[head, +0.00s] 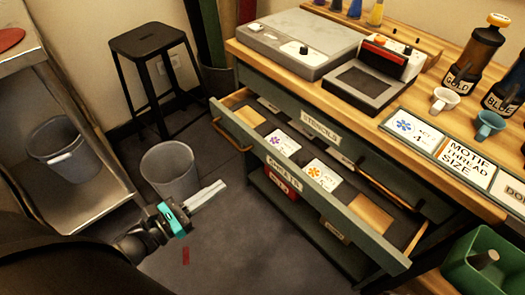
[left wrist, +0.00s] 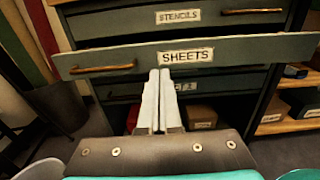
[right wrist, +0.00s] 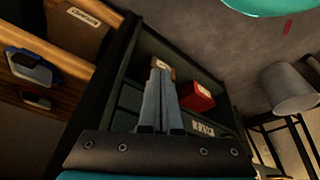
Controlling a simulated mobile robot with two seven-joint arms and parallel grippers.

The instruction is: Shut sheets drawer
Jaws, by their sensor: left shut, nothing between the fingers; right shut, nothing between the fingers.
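The sheets drawer (head: 340,213) stands pulled out of the workbench, with flower-print cards (head: 322,174) and brown pieces inside. Its dark green front with the SHEETS label also shows in the left wrist view (left wrist: 240,50). My left gripper (head: 222,186) is shut and empty, in front of the drawer and to its left in the head view. In the left wrist view its fingertips (left wrist: 160,72) point at the drawer front just below the label; contact cannot be told. My right gripper (right wrist: 160,64) is shut and empty, seen only in the right wrist view.
The stencils drawer (left wrist: 230,17) above looks shut. A grey bin (head: 170,172) and black stool (head: 150,42) stand left of the bench. A green crate (head: 480,250) is at lower right. A red box (right wrist: 197,97) sits on the lower shelf.

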